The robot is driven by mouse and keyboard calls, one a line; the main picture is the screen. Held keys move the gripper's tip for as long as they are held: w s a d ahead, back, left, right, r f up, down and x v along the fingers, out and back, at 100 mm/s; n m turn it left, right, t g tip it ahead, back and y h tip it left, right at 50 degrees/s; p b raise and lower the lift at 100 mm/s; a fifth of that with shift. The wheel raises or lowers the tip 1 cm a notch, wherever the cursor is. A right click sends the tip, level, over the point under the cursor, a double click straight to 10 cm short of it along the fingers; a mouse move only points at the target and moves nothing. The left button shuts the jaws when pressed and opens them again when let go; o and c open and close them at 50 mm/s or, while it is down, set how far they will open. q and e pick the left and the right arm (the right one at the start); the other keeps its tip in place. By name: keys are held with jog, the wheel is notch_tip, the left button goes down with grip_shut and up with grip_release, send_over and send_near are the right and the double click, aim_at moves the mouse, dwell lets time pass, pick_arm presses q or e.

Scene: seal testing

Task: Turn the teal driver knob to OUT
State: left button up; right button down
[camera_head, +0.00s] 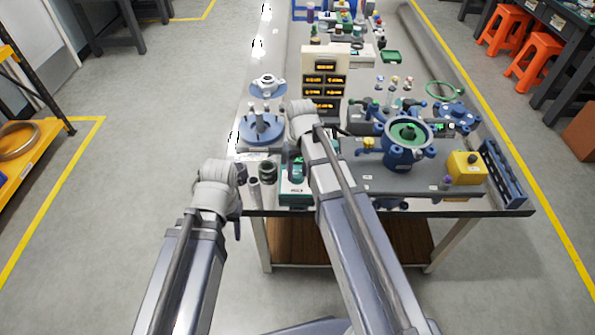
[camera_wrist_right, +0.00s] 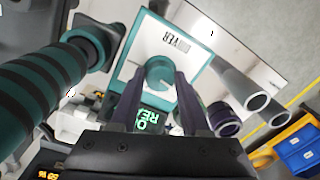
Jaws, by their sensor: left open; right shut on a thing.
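The teal driver box (camera_wrist_right: 170,55) has a white top marked DRIVER and a round teal knob (camera_wrist_right: 160,72). In the head view the box (camera_head: 296,197) stands at the table's front edge, partly covered by my right arm. My right gripper (camera_wrist_right: 162,80) is shut on the knob, one dark finger on each side of it. A lit green display (camera_wrist_right: 148,122) shows between the fingers, partly hidden. The knob's setting and any OUT mark cannot be read. My left gripper (camera_head: 238,224) is open, hanging in front of the table's left corner, its fingers barely visible.
A dark green striped cylinder (camera_wrist_right: 45,92) stands close left of the box in the wrist view. Grey tubes (camera_wrist_right: 255,100) and a purple-ringed cylinder (camera_wrist_right: 224,118) are at right. A blue flanged vessel (camera_head: 403,150) and a yellow block (camera_head: 466,168) stand right of my arm.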

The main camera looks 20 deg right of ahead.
aim_at(299, 173)
dwell(0.4)
jog(key=shift+c, duration=1.9)
grip_release()
jog(key=r+p, duration=0.7)
jog(key=shift+d+r+p, duration=0.2)
jog(key=shift+r+p, duration=0.2)
